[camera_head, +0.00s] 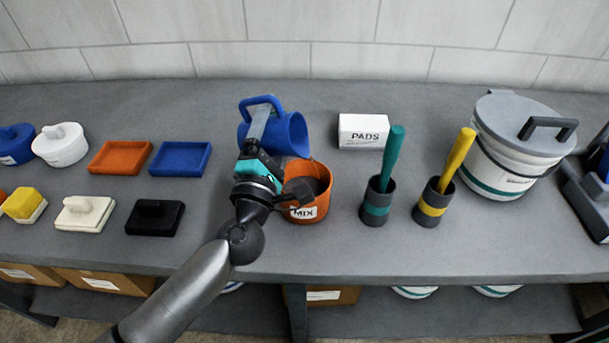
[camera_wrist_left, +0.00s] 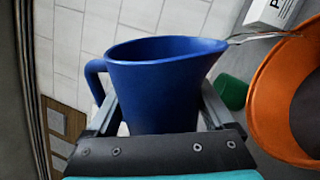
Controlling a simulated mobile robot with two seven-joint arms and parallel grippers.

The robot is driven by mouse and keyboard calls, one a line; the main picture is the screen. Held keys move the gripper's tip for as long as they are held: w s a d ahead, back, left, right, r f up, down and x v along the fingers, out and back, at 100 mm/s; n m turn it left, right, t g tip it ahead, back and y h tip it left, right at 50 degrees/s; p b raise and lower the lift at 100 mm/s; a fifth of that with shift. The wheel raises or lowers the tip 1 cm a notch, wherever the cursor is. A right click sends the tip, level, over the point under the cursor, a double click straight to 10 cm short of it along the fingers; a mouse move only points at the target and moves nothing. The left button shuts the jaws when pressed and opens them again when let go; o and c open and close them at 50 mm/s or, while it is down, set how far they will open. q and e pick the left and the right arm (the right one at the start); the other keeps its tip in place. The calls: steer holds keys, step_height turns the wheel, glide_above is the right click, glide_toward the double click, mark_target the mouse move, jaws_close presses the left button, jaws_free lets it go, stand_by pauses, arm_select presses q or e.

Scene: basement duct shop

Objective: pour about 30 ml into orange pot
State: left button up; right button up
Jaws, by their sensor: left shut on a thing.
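A blue jug (camera_head: 284,137) is held by my left gripper (camera_head: 257,125), shut on its body, and tipped beside and over the orange pot (camera_head: 308,210) marked MIX. In the left wrist view the blue jug (camera_wrist_left: 155,85) sits between the fingers (camera_wrist_left: 155,118), its handle on the left and its spout on the right. A thin clear stream (camera_wrist_left: 258,36) leaves the spout towards the orange pot (camera_wrist_left: 268,105). The pot's inside looks dark grey; its liquid level cannot be told. The jug's inside is hidden. My right gripper is not in view.
A white PADS box (camera_head: 363,131) stands behind the pot. Two dark cups with a teal handle (camera_head: 392,155) and a yellow handle (camera_head: 457,158) stand right of it, then a lidded white bucket (camera_head: 505,165). Orange (camera_head: 120,157) and blue (camera_head: 181,158) trays lie left.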

arm_select(q)
steer(key=shift+w, duration=0.1)
steer(key=shift+w+a+r, duration=0.1)
steer(key=shift+w+a, duration=0.15)
steer(key=shift+a, duration=0.1)
steer(key=shift+w+a, duration=0.1)
steer(key=shift+a, duration=0.1)
steer(key=shift+a, duration=0.2)
steer(key=shift+w+a+m, duration=0.15)
steer(key=shift+a+m, duration=0.15)
steer(key=shift+a+f+m+h, duration=0.2)
steer(key=shift+m+h, duration=0.1)
steer(key=shift+m, duration=0.4)
stand_by(1.1)
